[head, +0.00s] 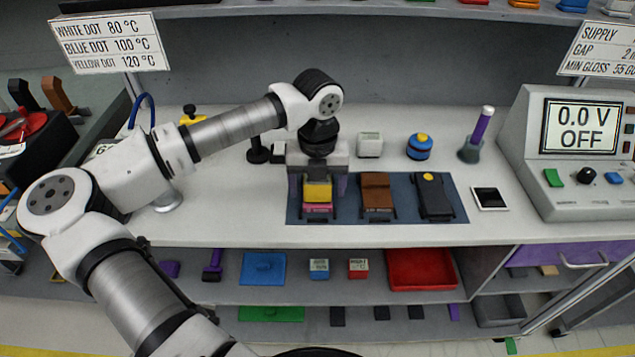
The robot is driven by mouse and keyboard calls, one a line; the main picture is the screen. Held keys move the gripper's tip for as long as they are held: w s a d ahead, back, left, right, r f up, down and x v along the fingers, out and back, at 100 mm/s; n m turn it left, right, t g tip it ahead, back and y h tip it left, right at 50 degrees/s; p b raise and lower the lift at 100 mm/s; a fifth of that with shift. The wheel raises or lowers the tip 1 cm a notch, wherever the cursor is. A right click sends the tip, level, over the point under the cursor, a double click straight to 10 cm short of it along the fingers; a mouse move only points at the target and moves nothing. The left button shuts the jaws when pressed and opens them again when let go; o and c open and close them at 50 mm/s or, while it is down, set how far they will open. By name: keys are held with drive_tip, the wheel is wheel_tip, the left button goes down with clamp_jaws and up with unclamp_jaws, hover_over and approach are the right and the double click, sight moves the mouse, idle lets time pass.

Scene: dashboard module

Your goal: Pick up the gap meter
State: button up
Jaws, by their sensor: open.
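No readable label marks the gap meter, so I cannot tell which device it is. On a dark blue mat (347,211) stand a yellow and pink module (317,210), a brown module (376,195) and a black module with a yellow dot (435,196). Behind the mat stand a small pale box (370,144) and a blue round device with a yellow top (419,147). A flat device with a dark screen (490,198) lies right of the mat. My gripper (318,178) is open and points down at the yellow and pink module, partly hiding it. I cannot tell whether they touch.
A supply unit (580,150) reading 0.0 V OFF stands at the right. A purple-handled tool (477,137) stands upright beside it. Lower shelves hold a red tray (421,269), a blue plate (262,268) and small boxes. The counter's front strip is clear.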

drive_tip(key=c, duration=1.2)
drive_tip(key=shift+c, duration=0.2)
drive_tip(key=shift+r, duration=0.15)
